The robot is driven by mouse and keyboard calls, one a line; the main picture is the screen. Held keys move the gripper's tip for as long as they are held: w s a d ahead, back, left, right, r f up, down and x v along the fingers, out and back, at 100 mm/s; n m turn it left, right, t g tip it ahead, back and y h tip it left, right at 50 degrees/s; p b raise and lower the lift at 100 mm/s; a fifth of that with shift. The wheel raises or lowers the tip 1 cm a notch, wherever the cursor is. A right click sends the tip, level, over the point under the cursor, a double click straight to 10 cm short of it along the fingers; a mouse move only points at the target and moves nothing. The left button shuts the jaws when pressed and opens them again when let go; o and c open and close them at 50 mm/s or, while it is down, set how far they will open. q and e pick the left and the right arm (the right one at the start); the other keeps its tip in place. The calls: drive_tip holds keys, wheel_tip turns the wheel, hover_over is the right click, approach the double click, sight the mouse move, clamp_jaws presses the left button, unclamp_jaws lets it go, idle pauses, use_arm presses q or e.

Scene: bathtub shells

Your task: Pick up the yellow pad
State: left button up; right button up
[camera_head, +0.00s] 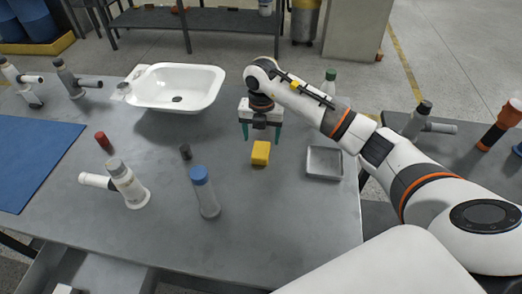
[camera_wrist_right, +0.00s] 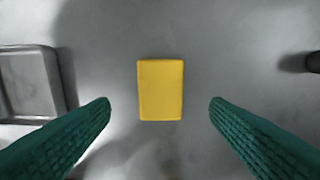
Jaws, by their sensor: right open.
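The yellow pad (camera_head: 260,153) is a small block lying on the grey table, right of the middle of the head view. In the right wrist view the yellow pad (camera_wrist_right: 160,90) lies flat, centred between my two green fingers. My right gripper (camera_head: 262,137) is open and empty, just above and behind the pad in the head view. Its fingertips also show in the right wrist view (camera_wrist_right: 160,103), one on each side of the pad and apart from it. My left gripper is in neither view.
A grey metal tray (camera_head: 324,163) sits right of the pad. A clear bottle with a blue cap (camera_head: 206,195) and a small dark cylinder (camera_head: 185,152) stand to its left. A white basin (camera_head: 176,88) is behind. The table in front of the pad is clear.

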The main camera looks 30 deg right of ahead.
sight(261, 149)
drive_tip(key=shift+f, duration=0.3)
drive_tip(key=f, duration=0.2)
drive_tip(key=f+p, duration=0.1)
drive_tip(key=f, duration=0.1)
drive_tip(key=shift+s+a+f, duration=0.15)
drive_tip(key=shift+s, duration=0.05)
drive_tip(key=shift+f, duration=0.3)
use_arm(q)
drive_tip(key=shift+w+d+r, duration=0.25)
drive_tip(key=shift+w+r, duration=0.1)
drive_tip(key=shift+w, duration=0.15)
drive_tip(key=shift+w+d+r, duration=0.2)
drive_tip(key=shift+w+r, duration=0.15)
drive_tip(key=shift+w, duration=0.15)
use_arm(e)
drive_tip(key=shift+w, duration=0.1)
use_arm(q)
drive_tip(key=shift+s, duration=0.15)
use_arm(e)
drive_tip(key=shift+c, duration=0.3)
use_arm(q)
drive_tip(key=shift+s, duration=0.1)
use_arm(e)
drive_tip(key=c, duration=1)
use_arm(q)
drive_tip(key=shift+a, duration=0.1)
